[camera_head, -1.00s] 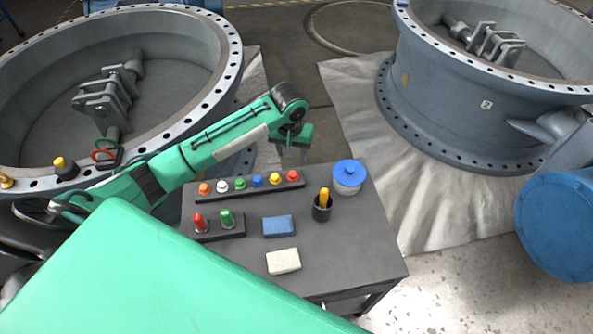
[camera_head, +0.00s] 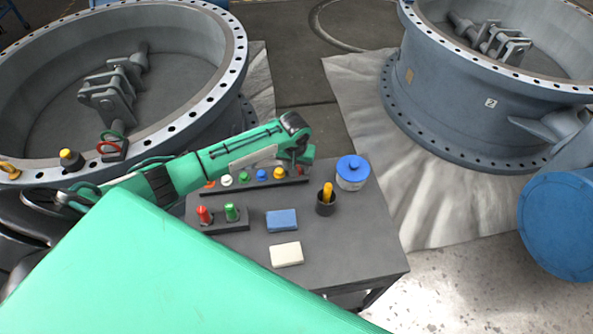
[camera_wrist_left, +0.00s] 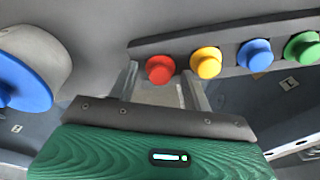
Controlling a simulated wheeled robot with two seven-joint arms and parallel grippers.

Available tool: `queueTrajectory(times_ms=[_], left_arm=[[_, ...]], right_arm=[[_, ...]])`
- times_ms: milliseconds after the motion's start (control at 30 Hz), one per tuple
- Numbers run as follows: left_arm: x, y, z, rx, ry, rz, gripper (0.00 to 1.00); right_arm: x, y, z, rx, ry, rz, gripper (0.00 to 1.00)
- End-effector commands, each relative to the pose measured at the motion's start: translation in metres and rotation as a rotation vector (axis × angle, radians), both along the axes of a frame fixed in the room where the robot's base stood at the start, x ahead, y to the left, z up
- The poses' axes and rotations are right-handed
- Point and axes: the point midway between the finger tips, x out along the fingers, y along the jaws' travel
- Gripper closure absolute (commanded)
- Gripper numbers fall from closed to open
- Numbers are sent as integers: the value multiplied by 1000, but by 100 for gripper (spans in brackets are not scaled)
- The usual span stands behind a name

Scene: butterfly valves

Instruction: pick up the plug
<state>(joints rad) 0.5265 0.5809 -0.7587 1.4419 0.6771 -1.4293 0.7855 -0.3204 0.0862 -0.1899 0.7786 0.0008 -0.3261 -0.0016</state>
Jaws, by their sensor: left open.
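A row of coloured plugs stands in a dark rack (camera_head: 240,187) at the back of the grey table (camera_head: 365,258): orange, white (camera_head: 226,180), green (camera_head: 243,179), blue (camera_head: 261,175) and yellow (camera_head: 279,173). In the left wrist view are the red plug (camera_wrist_left: 160,69), the yellow plug (camera_wrist_left: 206,62), the blue plug (camera_wrist_left: 255,55) and the green plug (camera_wrist_left: 302,47). My left gripper (camera_head: 303,168) is open over the rack's right end. In the wrist view its two fingers (camera_wrist_left: 160,84) stand either side of the red plug, with contact unclear. The arm partly hides the row. My right gripper is not in view.
A blue-lidded white jar (camera_head: 352,172) stands close right of my left gripper. A black cup with a yellow object (camera_head: 326,203), a block with red and green pieces (camera_head: 218,222), a blue block (camera_head: 281,220) and a white block (camera_head: 286,254) sit nearer. Large valves (camera_head: 470,105) surround the table.

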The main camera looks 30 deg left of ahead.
Motion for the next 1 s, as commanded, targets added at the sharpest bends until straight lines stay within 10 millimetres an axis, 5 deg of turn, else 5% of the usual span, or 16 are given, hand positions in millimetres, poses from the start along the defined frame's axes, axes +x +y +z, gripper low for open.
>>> queueTrajectory(times_ms=[133, 400, 767, 1000], left_arm=[[0, 0, 0, 0, 0, 0, 52], [0, 0, 0, 1, 0, 0, 100], [0, 0, 2, 1, 0, 0, 100], [1, 0, 22, 1, -2, 0, 100]], right_arm=[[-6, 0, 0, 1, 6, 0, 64], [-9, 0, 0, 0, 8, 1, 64], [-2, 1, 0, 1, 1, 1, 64], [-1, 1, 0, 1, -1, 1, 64]])
